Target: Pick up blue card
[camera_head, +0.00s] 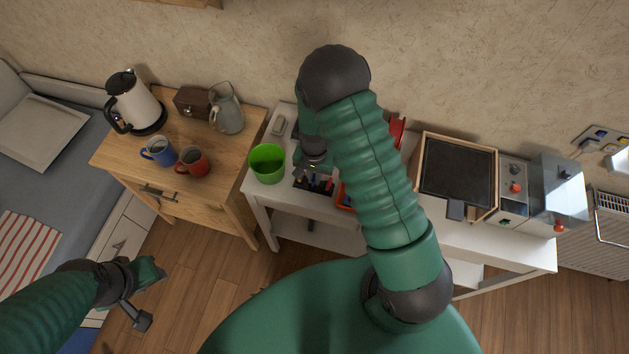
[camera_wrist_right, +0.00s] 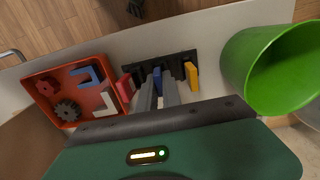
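The blue card (camera_wrist_right: 157,77) stands in a black slotted rack (camera_wrist_right: 138,67) on the white table, between a red card (camera_wrist_right: 126,83) and a yellow card (camera_wrist_right: 191,75). My right gripper (camera_wrist_right: 158,92) points down at the rack, its two grey fingers on either side of the blue card with a narrow gap between them. Whether they touch it is unclear. In the head view the right gripper (camera_head: 314,160) is just above the rack (camera_head: 312,183), partly behind its own arm. My left gripper (camera_head: 146,290) hangs low at the left, away from the table; its finger gap is unclear.
A green cup (camera_head: 267,164) stands left of the rack. An orange tray (camera_wrist_right: 75,93) with gears and blocks lies on the other side. Two mugs, a kettle (camera_head: 134,103) and a jug are on the wooden cabinet. A framed black panel (camera_head: 458,172) is farther right.

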